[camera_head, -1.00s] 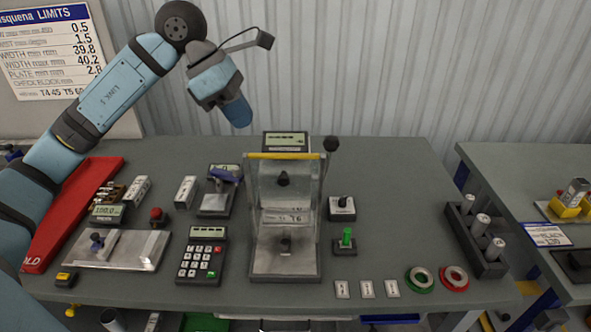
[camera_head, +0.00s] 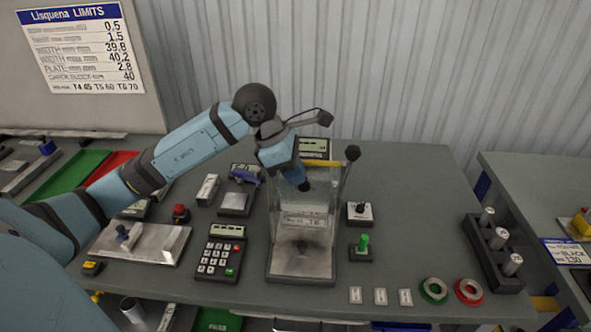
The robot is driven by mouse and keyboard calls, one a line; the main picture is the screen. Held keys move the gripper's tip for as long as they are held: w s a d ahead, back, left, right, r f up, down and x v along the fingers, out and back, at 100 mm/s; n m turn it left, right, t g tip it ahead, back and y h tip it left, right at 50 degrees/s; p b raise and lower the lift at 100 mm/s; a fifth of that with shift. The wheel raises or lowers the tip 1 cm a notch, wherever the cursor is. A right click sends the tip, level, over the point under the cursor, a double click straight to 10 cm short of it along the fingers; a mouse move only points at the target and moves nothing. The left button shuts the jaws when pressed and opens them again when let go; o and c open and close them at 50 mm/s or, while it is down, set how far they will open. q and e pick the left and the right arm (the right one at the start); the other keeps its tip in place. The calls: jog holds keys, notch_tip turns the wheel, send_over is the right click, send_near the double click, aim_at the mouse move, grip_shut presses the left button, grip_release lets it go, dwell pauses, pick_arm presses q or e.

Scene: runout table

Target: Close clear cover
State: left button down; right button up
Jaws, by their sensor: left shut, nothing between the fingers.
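The clear cover (camera_head: 320,196) stands upright on the metal test fixture at the middle of the table. Its yellow top edge (camera_head: 326,164) is partly hidden by my left arm. My left gripper (camera_head: 304,187) is shut and empty, pointing down at the upper part of the cover. It overlaps the cover in the picture, and I cannot tell whether it touches it. The fixture's metal base (camera_head: 300,268) shows below the cover. A dark display box (camera_head: 315,147) stands behind it. My right gripper is not in view.
A black-knobbed lever (camera_head: 350,158) rises just right of the cover. The table's back right is clear.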

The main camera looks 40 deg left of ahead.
pick_arm(q)
jog(key=shift+f, duration=0.2)
notch_tip(320, 180, down, 4)
jog(key=b, duration=0.4)
jog(key=shift+w+f, duration=0.1)
jog(key=shift+f, duration=0.05)
jog(key=v, duration=1.4)
jog(key=shift+b, duration=0.3)
